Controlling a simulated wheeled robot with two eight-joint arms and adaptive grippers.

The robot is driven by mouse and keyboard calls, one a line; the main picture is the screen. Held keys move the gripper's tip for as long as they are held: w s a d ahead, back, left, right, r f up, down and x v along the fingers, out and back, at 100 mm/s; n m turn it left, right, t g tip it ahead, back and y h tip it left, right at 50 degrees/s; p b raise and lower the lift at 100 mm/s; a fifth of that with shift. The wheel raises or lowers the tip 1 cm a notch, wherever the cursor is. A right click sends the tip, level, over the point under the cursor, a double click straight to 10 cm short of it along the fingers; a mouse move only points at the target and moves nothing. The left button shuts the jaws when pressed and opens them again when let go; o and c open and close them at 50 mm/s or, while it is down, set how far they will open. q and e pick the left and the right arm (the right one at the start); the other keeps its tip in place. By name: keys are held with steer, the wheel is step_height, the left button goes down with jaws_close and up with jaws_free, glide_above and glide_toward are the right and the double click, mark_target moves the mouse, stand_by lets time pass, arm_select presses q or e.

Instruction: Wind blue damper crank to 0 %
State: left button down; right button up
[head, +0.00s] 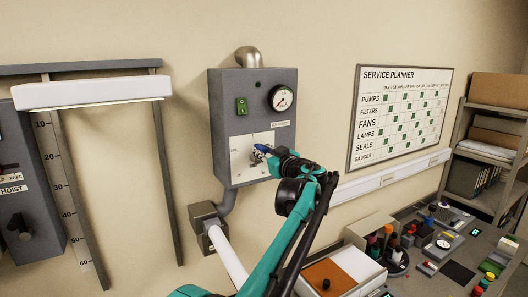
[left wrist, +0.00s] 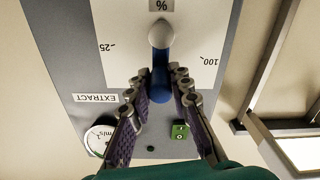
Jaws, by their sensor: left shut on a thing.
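The blue damper crank (head: 262,148) sits on the white dial plate (head: 241,153) of a grey wall box labelled EXTRACT. In the left wrist view the blue crank (left wrist: 161,76) runs from a pale rounded end down between my fingers. My left gripper (head: 266,151) is shut on the crank, its purple-padded fingers on either side of it in the left wrist view (left wrist: 160,91). That view is upside down and shows the marks 25 and 100 and a % sign on the plate. The 0 mark cannot be made out. My right gripper is not in view.
The grey box (head: 222,85) also carries a round gauge (head: 282,97) and a green switch (head: 242,106). A pipe leaves it below. A hoist frame (head: 168,185) stands left. A cluttered bench (head: 458,272) lies lower right, below a wall planner (head: 401,115).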

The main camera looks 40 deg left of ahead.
arm_select(q)
steer(key=shift+n, duration=0.3)
steer(key=c, duration=1.4)
jaws_free()
steer(key=shift+o, duration=0.2)
steer(key=shift+a+f, duration=0.1)
steer(key=shift+a, duration=0.1)
steer(key=v, duration=1.2)
